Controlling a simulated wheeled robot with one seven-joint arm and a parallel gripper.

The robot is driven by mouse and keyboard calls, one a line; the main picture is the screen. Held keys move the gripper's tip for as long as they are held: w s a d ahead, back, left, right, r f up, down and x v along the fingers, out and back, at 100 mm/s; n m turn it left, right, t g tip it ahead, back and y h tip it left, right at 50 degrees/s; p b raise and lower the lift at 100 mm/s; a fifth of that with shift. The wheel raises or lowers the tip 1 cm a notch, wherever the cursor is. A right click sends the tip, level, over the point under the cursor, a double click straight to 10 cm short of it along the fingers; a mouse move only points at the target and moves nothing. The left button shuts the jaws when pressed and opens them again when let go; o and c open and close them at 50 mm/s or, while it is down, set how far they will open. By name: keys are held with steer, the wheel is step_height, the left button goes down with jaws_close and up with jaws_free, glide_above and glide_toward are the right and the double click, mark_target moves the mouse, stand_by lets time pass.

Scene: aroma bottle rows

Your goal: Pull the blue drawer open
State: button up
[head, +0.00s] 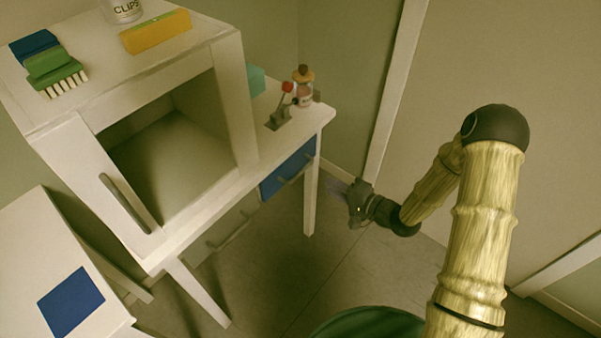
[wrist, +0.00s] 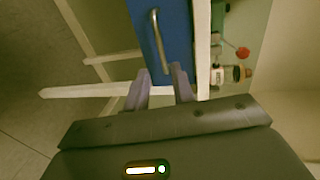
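The blue drawer (head: 284,174) sits under the right end of the white desk, and its front looks closed. It has a silver bar handle (head: 295,170). In the wrist view the blue front (wrist: 172,22) runs up the middle with the handle (wrist: 157,38) on it. My gripper (head: 337,190) is to the right of the drawer front, apart from it. In the wrist view its two purplish fingers (wrist: 163,76) are spread with nothing held. The near end of the handle shows between the fingertips in the picture; the exact depth gap is hard to tell.
A pale drawer (head: 232,225) with a handle is left of the blue one. The desk leg (head: 311,195) stands near my gripper. On the desktop are a bottle (head: 304,91) and a stand with a red top (head: 287,87). An open cabinet (head: 165,160) is at left. The floor right of the desk is clear.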

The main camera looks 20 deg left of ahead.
mark_target(300, 171)
steer(key=x, duration=1.2)
steer(key=shift+w+a+b, duration=0.2)
steer(key=shift+a+b, duration=0.1)
steer(key=shift+b, duration=0.05)
steer(key=shift+w, duration=0.1)
jaws_close()
